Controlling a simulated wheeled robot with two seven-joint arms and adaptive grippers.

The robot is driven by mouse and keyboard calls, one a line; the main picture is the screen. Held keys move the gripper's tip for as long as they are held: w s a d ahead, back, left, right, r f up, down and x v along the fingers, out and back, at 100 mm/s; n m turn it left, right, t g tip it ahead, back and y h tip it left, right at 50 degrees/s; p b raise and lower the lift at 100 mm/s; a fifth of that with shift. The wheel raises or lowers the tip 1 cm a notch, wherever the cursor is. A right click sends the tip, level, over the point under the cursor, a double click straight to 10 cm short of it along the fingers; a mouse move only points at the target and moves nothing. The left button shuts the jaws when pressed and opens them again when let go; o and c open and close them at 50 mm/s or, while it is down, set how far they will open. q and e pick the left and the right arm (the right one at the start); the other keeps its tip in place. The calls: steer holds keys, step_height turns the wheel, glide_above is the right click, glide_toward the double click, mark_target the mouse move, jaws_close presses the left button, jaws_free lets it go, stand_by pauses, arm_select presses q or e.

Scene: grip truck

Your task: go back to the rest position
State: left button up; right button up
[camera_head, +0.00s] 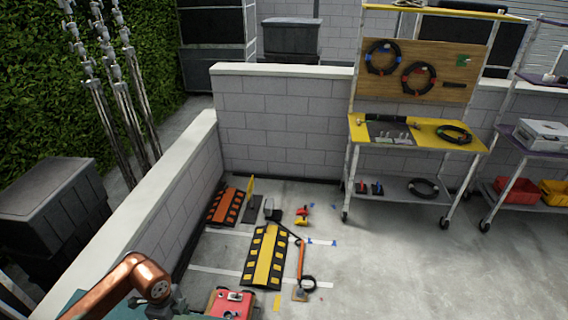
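A copper-coloured arm link with a grey joint, my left arm, comes in at the lower left corner of the head view. It bends down toward the bottom edge. No part of my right arm or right gripper shows. The task names no object to handle, and I see nothing held.
A low block wall (285,118) stands ahead and continues along the left. A yellow-topped cart (420,140) stands right of centre. A black-and-yellow ramp (264,258) and a red box (231,304) are on the left. Bare floor (400,265) spreads at right.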

arm_select(q)
step_height(320, 180, down, 8)
steer(key=shift+s+f, duration=0.1)
steer(key=shift+f, duration=0.1)
step_height(320, 180, up, 3)
steer(key=shift+r, duration=0.1)
steer(key=s+d+r, duration=0.8)
steer(key=d+r, duration=0.2)
steer(key=d, duration=0.2)
steer(key=w+m, duration=0.1)
steer(key=m, duration=0.8)
steer(key=w+m, duration=0.2)
steer(key=m, duration=0.7)
steer(key=w+r+m+b, duration=0.1)
steer(key=w+m, duration=0.1)
steer(key=m, duration=0.7)
steer(key=shift+d, duration=0.4)
